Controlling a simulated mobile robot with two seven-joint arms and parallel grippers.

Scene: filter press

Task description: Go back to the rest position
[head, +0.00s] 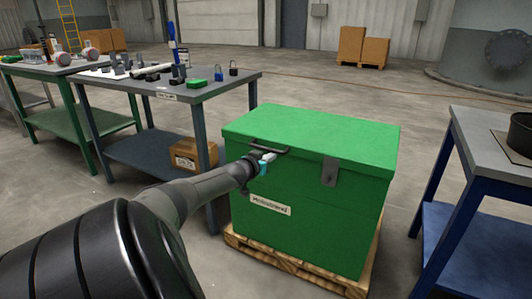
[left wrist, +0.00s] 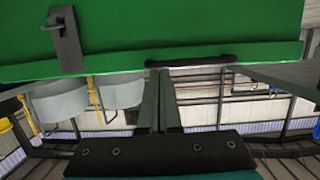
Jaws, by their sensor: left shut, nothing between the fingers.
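A green chest (head: 310,215) with a closed lid stands on a wooden pallet. Its dark handle (head: 268,146) is on the front edge of the lid, and a grey hasp (head: 330,172) hangs to the right of it. My left gripper (head: 268,158) is right at the handle, in front of the chest. In the left wrist view the gripper fingers (left wrist: 158,100) are together with nothing between them. Their tips reach up to the dark handle (left wrist: 190,61); I cannot tell whether they touch it. The hasp also shows there (left wrist: 65,42). My right gripper is not in view.
A grey-topped table (head: 215,84) with padlocks and small parts stands behind left, with a cardboard box (head: 190,155) on its lower shelf. A blue-legged table (head: 490,150) stands close at the right. Open floor lies behind the chest.

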